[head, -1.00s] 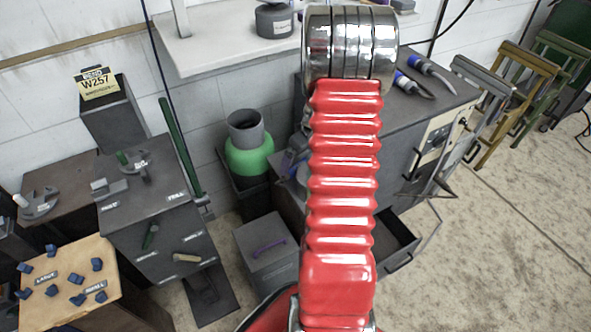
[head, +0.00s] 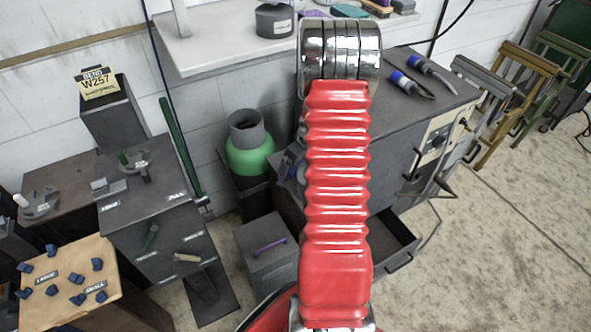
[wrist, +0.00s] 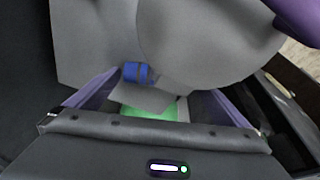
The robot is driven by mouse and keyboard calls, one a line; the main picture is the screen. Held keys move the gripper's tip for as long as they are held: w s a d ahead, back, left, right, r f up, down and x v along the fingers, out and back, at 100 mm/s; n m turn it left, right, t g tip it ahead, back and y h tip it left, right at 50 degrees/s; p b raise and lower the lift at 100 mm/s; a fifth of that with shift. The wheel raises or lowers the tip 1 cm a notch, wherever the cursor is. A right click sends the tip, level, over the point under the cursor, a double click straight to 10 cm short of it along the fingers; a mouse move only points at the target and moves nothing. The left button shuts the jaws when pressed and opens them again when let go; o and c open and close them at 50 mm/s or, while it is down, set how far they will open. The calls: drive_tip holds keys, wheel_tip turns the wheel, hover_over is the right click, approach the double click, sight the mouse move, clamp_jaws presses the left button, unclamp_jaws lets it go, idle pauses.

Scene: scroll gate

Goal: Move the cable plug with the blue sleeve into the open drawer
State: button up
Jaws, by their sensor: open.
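Two blue-sleeved pieces with dark tapered ends, one the nearer (head: 402,82) and one the farther (head: 418,63), lie on the dark cabinet top in the head view. A blue sleeve with a dark band (wrist: 137,72) shows in the wrist view beside a large grey rounded body; I cannot tell which piece it is. My gripper (wrist: 158,98) is open, its purple fingers spread on either side below this sleeve, with nothing visibly held. In the head view my red arm hides the gripper. The open drawer (head: 412,252) juts from the cabinet's lower front, right of my arm.
A green gas bottle (head: 248,160) stands left of the cabinet. A dark box with a purple handle (head: 268,262) is on the floor beside my arm. A white shelf (head: 215,52) runs behind.

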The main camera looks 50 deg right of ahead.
drive_tip(key=shift+c, duration=0.6)
drive_tip(key=c, duration=1)
wheel_tip(320, 180, up, 10)
idle(0.7)
